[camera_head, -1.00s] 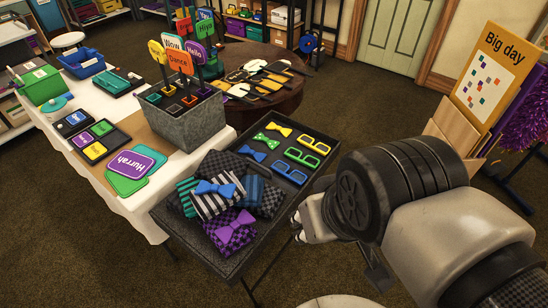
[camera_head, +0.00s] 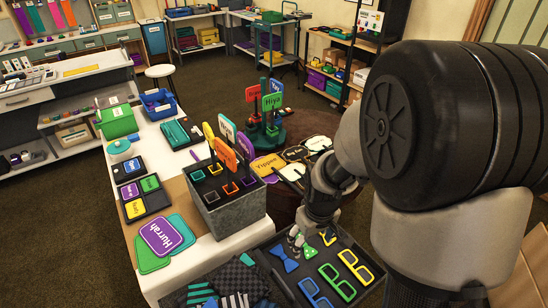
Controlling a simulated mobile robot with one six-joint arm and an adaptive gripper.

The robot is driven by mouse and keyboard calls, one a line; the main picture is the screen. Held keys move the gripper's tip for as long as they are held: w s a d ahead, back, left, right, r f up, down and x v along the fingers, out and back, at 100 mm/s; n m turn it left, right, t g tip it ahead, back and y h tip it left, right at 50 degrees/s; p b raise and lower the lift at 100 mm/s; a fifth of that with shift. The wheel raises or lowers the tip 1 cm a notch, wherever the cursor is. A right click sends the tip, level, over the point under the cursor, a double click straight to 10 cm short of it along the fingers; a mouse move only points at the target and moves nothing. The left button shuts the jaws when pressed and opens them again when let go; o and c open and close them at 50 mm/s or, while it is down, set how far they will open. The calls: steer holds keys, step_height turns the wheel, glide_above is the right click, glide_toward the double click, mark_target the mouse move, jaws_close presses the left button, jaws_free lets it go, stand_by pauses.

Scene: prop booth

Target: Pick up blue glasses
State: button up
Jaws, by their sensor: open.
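The blue glasses (camera_head: 314,294) lie in the dark tray (camera_head: 377,266), near the bottom edge of the head view, and their lower part is cut off by the frame. Green glasses (camera_head: 337,282) and yellow glasses (camera_head: 356,267) lie beside them to the upper right. My gripper (camera_head: 296,241) points down above the bow tie side of the tray, up and left of the blue glasses and apart from them. It is open and holds nothing that I can see. Its fingers are small in this view.
Folded patterned cloths (camera_head: 236,280) lie at the bottom. A round dark table stands behind.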

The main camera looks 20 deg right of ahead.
step_height(320, 180, down, 6)
steer(key=d+g+p, duration=0.1)
steer(key=d+p, duration=0.1)
steer(key=p, duration=0.1)
steer(key=n+b, duration=0.1)
steer(key=b, duration=0.3)
glide_above(317, 298)
steer(key=w, duration=0.1)
steer(key=shift+g, duration=0.4)
steer(key=f, duration=2)
steer(key=shift+w+a, duration=0.1)
steer(key=shift+a, duration=0.25)
steer(key=shift+f+b, duration=0.4)
steer(key=f+b, duration=0.1)
steer(key=b, duration=0.1)
steer(key=f+b, duration=0.2)
steer(key=s+f+b, duration=0.1)
steer(key=b, duration=0.1)
steer(key=shift+d+f, duration=0.3)
steer(key=shift+d, duration=0.05)
steer(key=shift+f+b, duration=0.3)
steer(key=shift+b, duration=0.05)
steer(key=shift+r, duration=0.1)
